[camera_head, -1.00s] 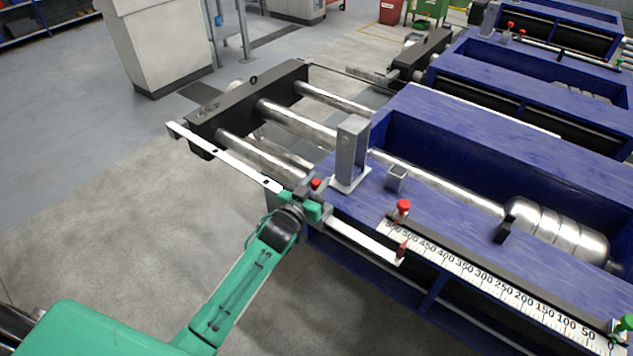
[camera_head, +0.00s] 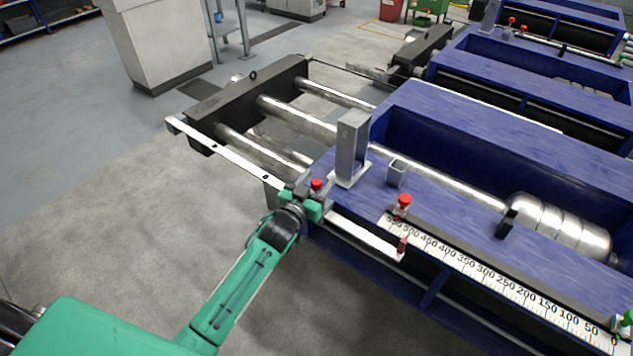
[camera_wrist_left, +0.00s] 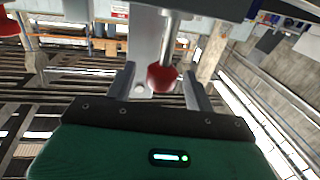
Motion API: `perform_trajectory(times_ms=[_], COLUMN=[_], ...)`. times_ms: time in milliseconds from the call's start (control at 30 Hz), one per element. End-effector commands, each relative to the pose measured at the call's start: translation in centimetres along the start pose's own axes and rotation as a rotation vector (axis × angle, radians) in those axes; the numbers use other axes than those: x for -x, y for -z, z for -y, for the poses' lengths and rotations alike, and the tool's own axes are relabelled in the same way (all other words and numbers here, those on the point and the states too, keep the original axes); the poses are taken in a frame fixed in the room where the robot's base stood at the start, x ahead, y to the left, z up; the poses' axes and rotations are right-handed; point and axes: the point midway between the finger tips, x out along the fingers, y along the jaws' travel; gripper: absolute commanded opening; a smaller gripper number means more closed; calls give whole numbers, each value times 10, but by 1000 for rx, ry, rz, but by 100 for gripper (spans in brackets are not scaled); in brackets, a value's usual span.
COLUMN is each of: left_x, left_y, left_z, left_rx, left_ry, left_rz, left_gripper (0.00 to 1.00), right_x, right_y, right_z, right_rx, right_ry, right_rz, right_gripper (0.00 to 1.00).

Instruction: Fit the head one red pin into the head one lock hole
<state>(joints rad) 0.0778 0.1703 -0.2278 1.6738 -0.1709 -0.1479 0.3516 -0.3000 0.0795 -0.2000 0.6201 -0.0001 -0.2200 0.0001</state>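A red-headed pin (camera_head: 317,184) is at the near corner of the nearest blue bed, beside my left gripper (camera_head: 308,200). In the left wrist view its round red head (camera_wrist_left: 162,78) and steel shank show between the two fingers of the left gripper (camera_wrist_left: 160,88). The fingers stand apart, with gaps visible on both sides of the head. The shank's far end runs out of the wrist view at the top. A flat steel bar (camera_head: 238,160) with small dark holes runs past the gripper; I cannot tell which is the lock hole. My right gripper is not in view.
A second red-headed pin (camera_head: 403,202) stands on the blue bed (camera_head: 440,140) near the scale strip (camera_head: 500,285). An upright steel bracket (camera_head: 352,148) and a short square tube (camera_head: 397,172) stand close to the gripper. Open floor lies left of the bed.

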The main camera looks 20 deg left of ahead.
Motion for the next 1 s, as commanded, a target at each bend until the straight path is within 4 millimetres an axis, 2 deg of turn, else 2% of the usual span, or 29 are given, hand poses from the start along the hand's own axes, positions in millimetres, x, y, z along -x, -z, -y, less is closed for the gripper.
perform_trajectory(times_ms=[367,600,1000], left_x=[1,43,115], left_y=[-1,-3,-2], left_z=[0,0,0], left_rx=[0,-1,0], left_ry=[0,0,-1], left_rz=[1,2,2], left_gripper=[54,54,54], right_x=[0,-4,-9], right_y=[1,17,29], right_z=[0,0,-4], right_rx=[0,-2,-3], right_ry=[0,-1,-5], right_rz=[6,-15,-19], right_gripper=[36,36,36])
